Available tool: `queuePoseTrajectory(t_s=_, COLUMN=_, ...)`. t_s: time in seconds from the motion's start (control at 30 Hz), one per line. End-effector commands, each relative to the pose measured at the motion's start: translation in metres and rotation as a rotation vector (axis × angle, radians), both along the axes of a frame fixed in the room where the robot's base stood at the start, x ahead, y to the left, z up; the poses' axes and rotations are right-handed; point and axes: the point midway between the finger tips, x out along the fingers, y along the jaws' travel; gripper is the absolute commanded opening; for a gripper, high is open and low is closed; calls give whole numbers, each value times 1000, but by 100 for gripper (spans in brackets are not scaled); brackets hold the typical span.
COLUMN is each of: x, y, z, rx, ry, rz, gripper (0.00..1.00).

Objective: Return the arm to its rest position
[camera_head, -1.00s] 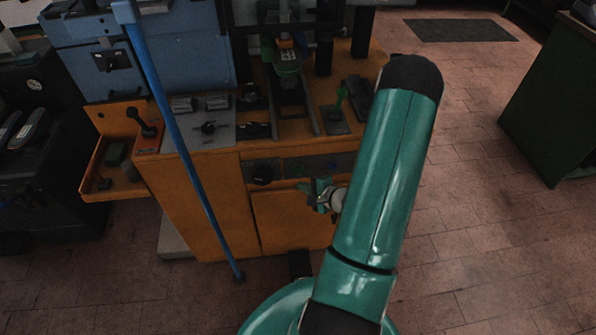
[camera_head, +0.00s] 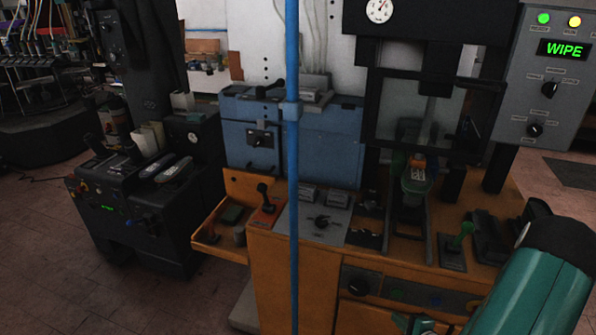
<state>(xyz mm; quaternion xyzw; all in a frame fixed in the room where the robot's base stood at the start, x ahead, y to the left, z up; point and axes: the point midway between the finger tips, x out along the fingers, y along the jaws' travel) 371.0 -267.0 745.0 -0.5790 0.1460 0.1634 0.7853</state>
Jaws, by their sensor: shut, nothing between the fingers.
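My teal arm (camera_head: 535,290) with a black cap fills the lower right corner. A small teal part of my gripper (camera_head: 412,322) shows at the bottom edge, in front of the orange cabinet. Its fingers are shut and hold nothing; the rest of it is cut off by the frame. The heel press stands behind on the orange cabinet (camera_head: 275,283). A green and orange piece (camera_head: 416,178) sits inside its dark frame.
A blue post (camera_head: 293,230) stands upright in front of the cabinet. A panel reading WIPE (camera_head: 563,50) has green and yellow lamps lit. A blue box (camera_head: 330,145), an orange side tray (camera_head: 222,250) and a black machine (camera_head: 150,225) stand left. Open floor (camera_head: 60,290) lies at lower left.

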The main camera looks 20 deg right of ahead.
Motion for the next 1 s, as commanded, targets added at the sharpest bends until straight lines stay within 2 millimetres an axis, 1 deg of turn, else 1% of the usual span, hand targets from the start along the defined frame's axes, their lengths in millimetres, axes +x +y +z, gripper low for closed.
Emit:
queuePoseTrajectory(t_s=0.07, x=2, y=2, z=3, rx=-2, ry=-2, rz=11, gripper=0)
queuePoseTrajectory(t_s=0.13, x=8, y=8, z=12, rx=-6, ry=-9, rz=47, gripper=0)
queuePoseTrajectory(t_s=0.17, x=12, y=12, z=18, rx=-9, ry=-13, rz=72, gripper=0)
queuePoseTrajectory(t_s=0.23, x=22, y=27, z=38, rx=-20, ry=-23, rz=155, gripper=0)
queuePoseTrajectory(t_s=0.27, x=27, y=35, z=48, rx=-25, ry=-26, rz=198, gripper=0)
queuePoseTrajectory(t_s=0.3, x=34, y=48, z=62, rx=-33, ry=-28, rz=262, gripper=0)
queuePoseTrajectory(t_s=0.37, x=41, y=70, z=83, rx=-50, ry=-26, rz=366, gripper=0)
queuePoseTrajectory(t_s=0.4, x=45, y=84, z=97, rx=-61, ry=-23, rz=434, gripper=0)
queuePoseTrajectory(t_s=0.47, x=47, y=106, z=117, rx=-83, ry=-12, rz=533, gripper=0)
queuePoseTrajectory(t_s=0.5, x=48, y=120, z=128, rx=-98, ry=0, rz=597, gripper=0)
queuePoseTrajectory(t_s=0.6, x=45, y=154, z=156, rx=-150, ry=32, rz=749, gripper=0)
queuePoseTrajectory(t_s=0.67, x=40, y=173, z=171, rx=-186, ry=58, rz=838, gripper=0)
queuePoseTrajectory(t_s=0.7, x=36, y=185, z=180, rx=-215, ry=77, rz=893, gripper=0)
queuePoseTrajectory(t_s=0.8, x=24, y=211, z=202, rx=-295, ry=127, rz=1019, gripper=0)
queuePoseTrajectory(t_s=0.9, x=10, y=233, z=222, rx=-392, ry=180, rz=1130, gripper=0)
queuePoseTrajectory(t_s=1.0, x=-6, y=249, z=240, rx=-505, ry=235, rz=1219, gripper=0)
